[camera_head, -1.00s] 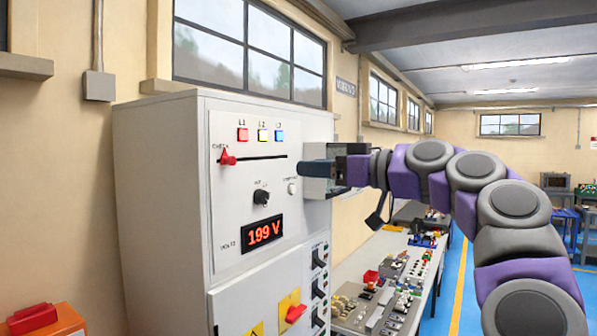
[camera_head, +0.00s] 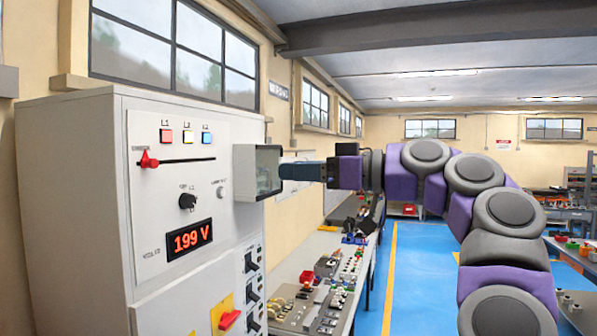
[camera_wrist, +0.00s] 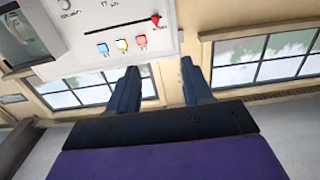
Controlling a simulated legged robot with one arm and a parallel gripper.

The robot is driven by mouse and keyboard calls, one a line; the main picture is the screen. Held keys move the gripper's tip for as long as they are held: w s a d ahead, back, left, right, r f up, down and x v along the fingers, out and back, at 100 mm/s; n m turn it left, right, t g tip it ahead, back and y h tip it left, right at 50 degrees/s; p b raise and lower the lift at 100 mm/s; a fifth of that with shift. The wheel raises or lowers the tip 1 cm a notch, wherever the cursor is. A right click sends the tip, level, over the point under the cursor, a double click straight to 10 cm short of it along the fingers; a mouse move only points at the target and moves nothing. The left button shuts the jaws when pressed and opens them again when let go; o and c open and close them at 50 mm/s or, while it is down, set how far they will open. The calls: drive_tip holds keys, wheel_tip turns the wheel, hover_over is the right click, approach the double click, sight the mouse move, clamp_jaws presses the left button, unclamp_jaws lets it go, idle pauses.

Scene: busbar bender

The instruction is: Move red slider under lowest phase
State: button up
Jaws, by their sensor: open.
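The red slider (camera_head: 149,159) sits at the left end of a dark horizontal slot (camera_head: 188,161) on the white cabinet's front panel. Above the slot are the red L1 light (camera_head: 166,135), the yellow L2 light (camera_head: 186,136) and the blue L3 light (camera_head: 206,137). A voltage display (camera_head: 190,239) reads 199 V. My gripper (camera_head: 283,172) is right of the panel, apart from the slider. The wrist view shows the panel upside down, with the slider (camera_wrist: 155,19) beyond my open, empty fingers (camera_wrist: 158,68).
A grey box with a glassy front (camera_head: 258,172) sticks out at the cabinet's right, close to my fingertips; I cannot tell if they touch. A selector knob (camera_head: 188,201) and a small button (camera_head: 221,192) are below the slot. A cluttered workbench (camera_head: 310,290) runs behind.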

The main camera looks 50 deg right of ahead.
drive_tip(key=d+r+p+x, duration=0.1)
drive_tip(key=r+x, duration=0.1)
drive_tip(key=x, duration=0.7)
drive_tip(key=p, duration=0.1)
approach(156, 164)
drive_tip(key=p+x, duration=0.3)
drive_tip(key=x, duration=0.6)
drive_tip(key=shift+r+p, duration=0.15)
drive_tip(key=shift+p, duration=0.25)
drive_tip(key=shift+w, duration=0.1)
drive_tip(key=shift+c, duration=0.2)
clamp_jaws()
